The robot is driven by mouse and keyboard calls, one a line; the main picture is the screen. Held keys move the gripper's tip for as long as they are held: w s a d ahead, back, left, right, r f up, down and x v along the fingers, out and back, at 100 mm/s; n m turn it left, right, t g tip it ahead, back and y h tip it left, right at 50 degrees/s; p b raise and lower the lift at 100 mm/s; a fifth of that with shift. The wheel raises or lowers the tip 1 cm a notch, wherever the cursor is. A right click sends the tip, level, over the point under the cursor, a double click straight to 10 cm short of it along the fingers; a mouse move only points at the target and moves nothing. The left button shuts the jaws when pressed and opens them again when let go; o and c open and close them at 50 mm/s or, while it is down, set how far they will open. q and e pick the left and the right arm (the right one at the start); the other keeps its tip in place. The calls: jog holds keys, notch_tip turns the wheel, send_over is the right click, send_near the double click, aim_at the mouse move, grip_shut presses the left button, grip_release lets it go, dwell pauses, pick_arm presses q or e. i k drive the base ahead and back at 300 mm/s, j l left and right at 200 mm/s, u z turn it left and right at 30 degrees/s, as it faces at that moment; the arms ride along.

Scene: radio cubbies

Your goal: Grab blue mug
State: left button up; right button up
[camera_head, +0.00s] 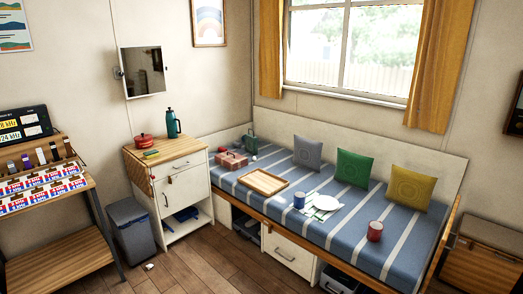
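A blue mug (299,199) stands upright on the striped blue bench cushion (345,225), to the left of a white plate (327,203). A red mug (375,231) stands farther right on the same cushion, nearer the front edge. Neither of my grippers shows in the head view, so nothing is seen holding the blue mug.
Grey (308,153), green (353,167) and yellow (411,187) pillows line the back. A white cabinet (180,190) and grey bin (132,229) stand left. Wooden floor lies in front.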

aim_at(301, 199)
jog(key=i, duration=0.85)
jog(key=i+j+z, duration=0.15)
jog(key=i, duration=0.75)
jog(key=i+j, duration=0.1)
jog(key=i, duration=0.75)
jog(key=l+z, duration=0.05)
